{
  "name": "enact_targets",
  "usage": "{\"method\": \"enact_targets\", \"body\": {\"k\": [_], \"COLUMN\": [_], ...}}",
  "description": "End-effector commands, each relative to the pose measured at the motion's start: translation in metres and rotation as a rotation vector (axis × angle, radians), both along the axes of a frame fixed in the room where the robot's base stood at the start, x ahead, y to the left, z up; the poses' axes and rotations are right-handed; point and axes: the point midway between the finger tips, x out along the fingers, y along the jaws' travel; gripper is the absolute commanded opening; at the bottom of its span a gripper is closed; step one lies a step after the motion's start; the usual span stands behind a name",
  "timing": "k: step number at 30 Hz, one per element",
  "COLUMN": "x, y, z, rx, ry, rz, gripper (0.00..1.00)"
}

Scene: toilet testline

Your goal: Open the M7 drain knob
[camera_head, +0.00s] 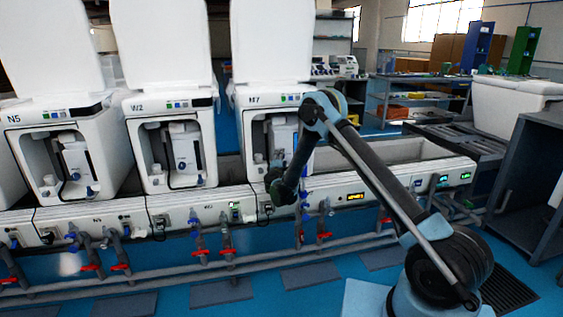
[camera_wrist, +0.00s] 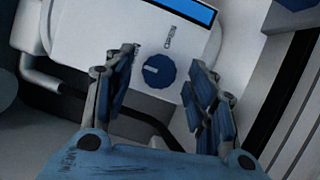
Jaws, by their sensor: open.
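The toilet unit labelled M7 (camera_head: 272,97) stands right of N5 and W2 in the head view, its lid raised. In the wrist view a round blue knob (camera_wrist: 158,71) sits on a white panel (camera_wrist: 100,30) below a blue display. Lettering that looks like "OPEN" is beside the knob. My gripper (camera_wrist: 164,66) is open, with one finger to the left of the knob and one to the right. The knob appears between the fingers with gaps on both sides; contact is not visible.
Units N5 (camera_head: 62,120) and W2 (camera_head: 170,112) stand to the left on the white bench. Pipes with red-handled valves (camera_head: 200,252) run along the bench front. In the wrist view a dark bar (camera_wrist: 60,95) runs beneath the panel, and a white wall (camera_wrist: 262,75) is at the right.

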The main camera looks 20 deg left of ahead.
Motion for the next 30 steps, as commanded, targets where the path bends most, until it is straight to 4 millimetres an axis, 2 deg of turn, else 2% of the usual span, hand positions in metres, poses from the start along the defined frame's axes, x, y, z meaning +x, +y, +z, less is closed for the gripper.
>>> {"method": "enact_targets", "body": {"k": [1, 6, 7, 19, 30], "x": [0.0000, 0.0001, 0.0001, 0.0005, 0.0008], "y": [-0.0001, -0.0003, -0.0003, -0.0012, -0.0026], "z": [-0.0001, -0.0002, -0.0002, -0.0001, 0.0030], "rx": [0.000, 0.000, 0.000, 0.042, 0.271], "ry": [0.000, 0.000, 0.000, 0.027, 0.168], "rz": [0.000, 0.000, 0.000, -0.001, -0.003], "gripper": [0.47, 0.08, 0.07, 0.07, 0.07]}}
